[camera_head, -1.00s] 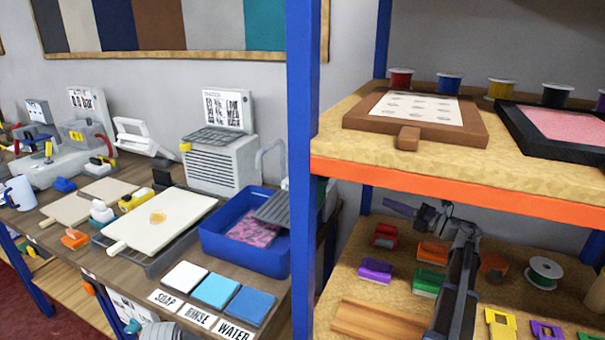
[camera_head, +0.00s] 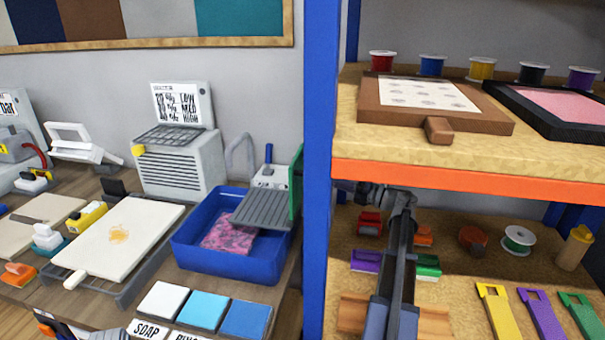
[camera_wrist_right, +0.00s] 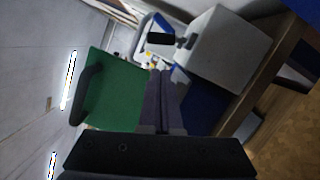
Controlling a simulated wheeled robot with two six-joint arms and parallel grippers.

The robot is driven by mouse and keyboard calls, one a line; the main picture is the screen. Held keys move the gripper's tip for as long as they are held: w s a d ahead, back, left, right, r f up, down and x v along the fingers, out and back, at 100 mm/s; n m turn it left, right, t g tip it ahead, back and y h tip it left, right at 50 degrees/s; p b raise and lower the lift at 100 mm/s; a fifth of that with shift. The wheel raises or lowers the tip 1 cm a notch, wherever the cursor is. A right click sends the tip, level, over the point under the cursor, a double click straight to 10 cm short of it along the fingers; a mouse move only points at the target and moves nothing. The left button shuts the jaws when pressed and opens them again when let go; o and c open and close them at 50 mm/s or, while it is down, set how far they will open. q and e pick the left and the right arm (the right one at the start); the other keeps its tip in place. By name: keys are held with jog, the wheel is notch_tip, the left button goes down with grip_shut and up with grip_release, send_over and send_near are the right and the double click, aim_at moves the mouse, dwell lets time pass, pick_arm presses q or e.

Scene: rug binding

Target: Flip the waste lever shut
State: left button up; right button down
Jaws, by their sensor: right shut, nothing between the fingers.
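A small white unit (camera_head: 270,176) with an upright blue-handled lever (camera_head: 268,154) stands behind the blue tub (camera_head: 183,250); I cannot read a label on it, so I cannot confirm that it is the waste lever. My right arm reaches up in front of the lower shelf and bends left; its gripper is hidden behind the blue post in the head view. In the right wrist view, my right gripper (camera_wrist_right: 165,75) is shut and empty, beside a green panel (camera_wrist_right: 118,95). A white box (camera_wrist_right: 222,50) lies beyond it.
A blue rack post (camera_head: 320,170) stands between the bench and the shelves. The orange-edged upper shelf (camera_head: 470,183) is above my right arm. The green panel's edge (camera_head: 297,190) shows beside the tub. A grey ribbed tray (camera_head: 262,208) lies across the tub.

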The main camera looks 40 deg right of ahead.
jog(key=x, duration=1)
jog(key=shift+p, duration=0.4)
jog(key=shift+r, duration=0.1)
jog(key=shift+w+d+r+m+p, duration=0.1)
jog(key=shift+m+p, duration=0.25)
jog(key=shift+m, duration=0.05)
jog(key=shift+d+r+m+p, duration=0.1)
jog(key=shift+r+m+p, duration=0.05)
jog(key=shift+m+p, duration=0.25)
jog(key=shift+w+d+r+m+g+p, duration=0.25)
jog(key=shift+r+m+g+p, duration=0.05)
jog(key=shift+m+p, duration=0.2)
jog(key=shift+w+d+r+m+p, duration=0.15)
jog(key=shift+d+m+p, duration=0.05)
jog(key=shift+m+p, duration=0.25)
jog(key=shift+w+d+r+m+p, duration=0.2)
jog(key=shift+m+p, duration=0.15)
jog(key=shift+m, duration=0.2)
jog(key=shift+w+d+m+g+h+p, duration=0.2)
jog(key=shift+d+m+g+h+p, duration=0.1)
jog(key=shift+m, duration=0.3)
jog(key=shift+w+d+r, duration=0.1)
jog(key=shift+w+d, duration=0.25)
jog(key=shift+d, duration=0.15)
